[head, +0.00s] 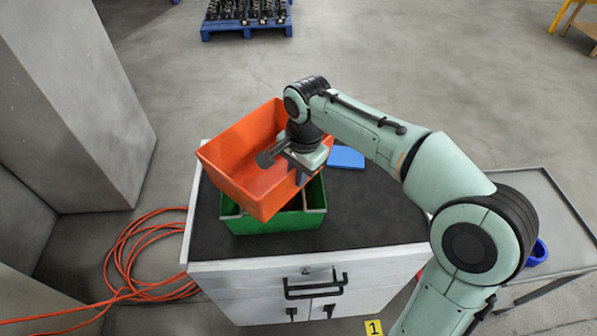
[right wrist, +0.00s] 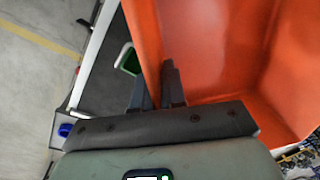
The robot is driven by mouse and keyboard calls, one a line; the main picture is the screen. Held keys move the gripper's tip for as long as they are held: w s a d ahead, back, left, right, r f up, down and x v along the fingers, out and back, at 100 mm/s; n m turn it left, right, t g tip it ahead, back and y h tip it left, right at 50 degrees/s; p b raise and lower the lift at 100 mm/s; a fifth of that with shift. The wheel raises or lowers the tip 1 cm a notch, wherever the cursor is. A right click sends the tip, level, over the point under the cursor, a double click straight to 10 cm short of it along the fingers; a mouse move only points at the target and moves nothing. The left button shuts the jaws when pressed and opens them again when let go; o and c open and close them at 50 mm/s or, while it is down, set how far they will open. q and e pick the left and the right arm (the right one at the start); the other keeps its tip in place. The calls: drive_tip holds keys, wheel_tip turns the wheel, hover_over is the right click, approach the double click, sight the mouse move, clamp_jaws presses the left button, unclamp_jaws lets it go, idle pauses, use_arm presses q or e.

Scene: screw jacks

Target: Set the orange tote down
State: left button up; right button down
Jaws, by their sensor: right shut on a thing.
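The orange tote (head: 241,153) is an open box, tilted, held above the green tote (head: 275,220) on the cabinet's dark top. It hides much of the green tote. My right gripper (head: 301,177) is shut on the orange tote's right-hand wall. In the right wrist view, the orange tote (right wrist: 215,50) fills the upper right, with its wall between the fingers of the gripper (right wrist: 157,90). A corner of the green tote (right wrist: 128,60) shows there beside it. I cannot tell whether the two totes touch. My left gripper is not in view.
The white cabinet (head: 240,293) has a dark top (head: 370,215) with free room at the right front. A blue item (head: 346,157) lies at its back. A grey table (head: 540,200) with a blue bowl (head: 538,252) stands right. Orange cable (head: 130,260) coils on the floor at left.

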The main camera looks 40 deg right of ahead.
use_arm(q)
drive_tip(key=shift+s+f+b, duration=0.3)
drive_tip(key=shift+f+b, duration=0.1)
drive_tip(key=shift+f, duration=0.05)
use_arm(e)
drive_tip(key=shift+f, duration=0.6)
drive_tip(key=c, duration=1.1)
unclamp_jaws()
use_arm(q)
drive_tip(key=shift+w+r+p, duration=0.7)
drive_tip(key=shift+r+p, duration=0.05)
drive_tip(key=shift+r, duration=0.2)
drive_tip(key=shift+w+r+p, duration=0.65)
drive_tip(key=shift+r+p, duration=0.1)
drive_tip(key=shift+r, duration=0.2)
use_arm(e)
wheel_tip(320, 180, up, 13)
drive_tip(key=s, duration=0.1)
drive_tip(key=shift+s+d+r, duration=0.15)
drive_tip(key=shift+s+r, duration=0.05)
